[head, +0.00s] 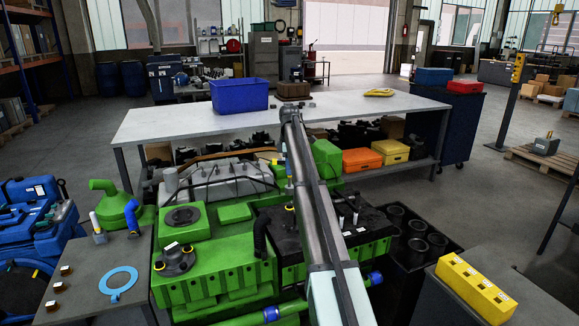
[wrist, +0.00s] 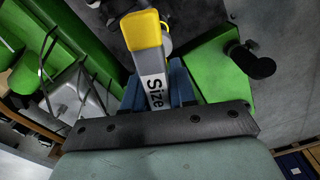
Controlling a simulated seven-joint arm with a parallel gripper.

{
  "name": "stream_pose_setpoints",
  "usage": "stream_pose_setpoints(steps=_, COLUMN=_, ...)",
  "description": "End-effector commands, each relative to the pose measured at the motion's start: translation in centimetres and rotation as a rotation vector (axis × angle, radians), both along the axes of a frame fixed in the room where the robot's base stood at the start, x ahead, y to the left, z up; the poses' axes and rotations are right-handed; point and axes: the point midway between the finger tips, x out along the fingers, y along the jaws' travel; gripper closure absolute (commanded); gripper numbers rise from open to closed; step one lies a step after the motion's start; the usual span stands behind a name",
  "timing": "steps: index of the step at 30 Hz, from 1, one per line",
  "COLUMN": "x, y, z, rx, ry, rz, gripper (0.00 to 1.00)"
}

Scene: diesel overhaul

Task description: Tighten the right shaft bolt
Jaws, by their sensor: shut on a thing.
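My gripper (wrist: 156,92) shows in the wrist view with its blue fingers shut on a tool (wrist: 146,38). The tool has a yellow end and a grey body with a white label reading "Size". Its far end is not clear to see. In the head view my arm reaches over the green engine (head: 215,255), and its link hides part of the engine. Small blue and yellow parts show just left of the link; I cannot tell whether they are my gripper and the tool. I cannot make out the right shaft bolt in either view.
A long grey workbench (head: 190,124) with a blue bin (head: 239,95) stands behind the engine. A small table (head: 85,297) with a blue ring (head: 118,283) is at left. A yellow block (head: 474,288) lies on a grey surface at right. Open floor lies beyond, on the right.

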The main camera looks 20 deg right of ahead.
Motion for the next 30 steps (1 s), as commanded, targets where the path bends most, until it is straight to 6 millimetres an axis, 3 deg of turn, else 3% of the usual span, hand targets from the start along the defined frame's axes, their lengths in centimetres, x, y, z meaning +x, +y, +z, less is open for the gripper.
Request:
stream_pose_setpoints(steps=24, x=0.0, y=0.0, z=-1.3, rx=0.000, ry=0.000, rz=0.816, gripper=1.00)
stream_pose_setpoints(steps=28, x=-0.1, y=0.0, z=-1.4, rx=0.000, ry=0.000, rz=0.916, gripper=1.00)
stream_pose_setpoints(steps=30, x=-0.1, y=0.0, z=-2.6, rx=0.002, ry=0.002, rz=0.909, gripper=1.00)
